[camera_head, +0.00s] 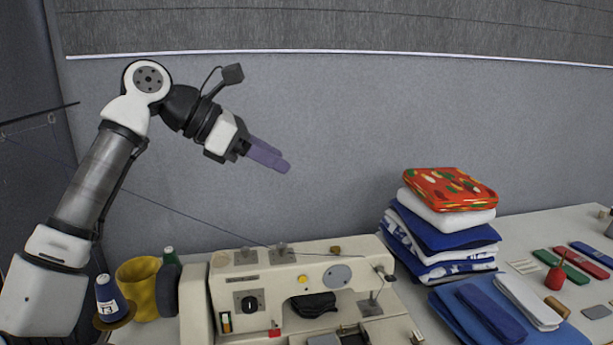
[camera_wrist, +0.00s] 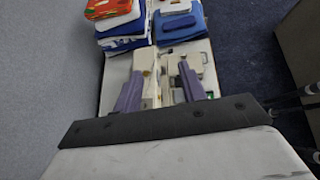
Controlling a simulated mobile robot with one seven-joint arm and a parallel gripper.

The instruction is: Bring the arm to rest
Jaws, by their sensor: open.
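My gripper (camera_head: 287,167) is raised well above the table in the head view, at the end of my bent arm, in front of the grey wall. Its purple fingers point to the right and slightly down. In the wrist view my gripper (camera_wrist: 160,75) shows two purple fingers set apart, with nothing held between them. Below and beyond the fingers lies the cream sewing machine (camera_head: 262,290), which is partly hidden by the fingers in the wrist view.
A stack of folded cloths (camera_head: 440,225) stands right of the machine. Blue folded fabric (camera_head: 450,310), a red pincushion (camera_head: 555,278) and small flat pieces lie further right. A yellow cup (camera_head: 138,285) and thread spools (camera_head: 108,295) stand at left. The air around my gripper is clear.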

